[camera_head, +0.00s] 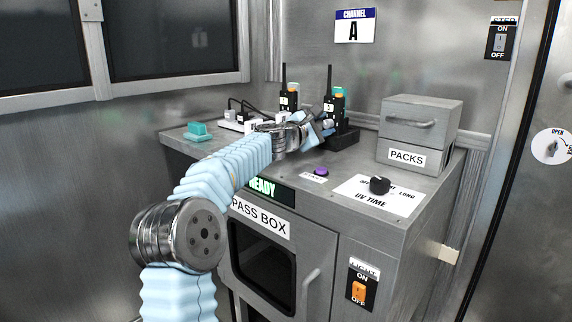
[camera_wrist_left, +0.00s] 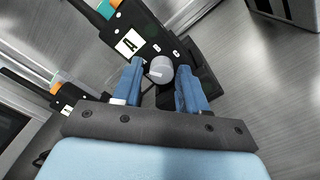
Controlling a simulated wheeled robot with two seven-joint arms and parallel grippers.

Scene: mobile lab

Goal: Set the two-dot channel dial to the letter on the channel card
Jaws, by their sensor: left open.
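The channel card (camera_head: 354,26) on the back wall reads "A". Two black radios with antennas stand at the back of the cabinet, a left one (camera_head: 288,100) and a right one (camera_head: 334,104). In the left wrist view, the nearer radio (camera_wrist_left: 140,27) has a white label reading "A", two small white marks and a round grey dial (camera_wrist_left: 160,69). My left gripper (camera_head: 322,126) is at the right radio. Its blue fingers (camera_wrist_left: 160,82) are open, one on each side of the dial; I cannot tell whether they touch it. The dial's pointer is unclear.
The cabinet top holds a PACKS box (camera_head: 415,130), a black UV TIME knob (camera_head: 380,185), a purple button (camera_head: 321,171) and a teal object (camera_head: 197,130). Power plugs (camera_head: 238,120) stand left of the radios.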

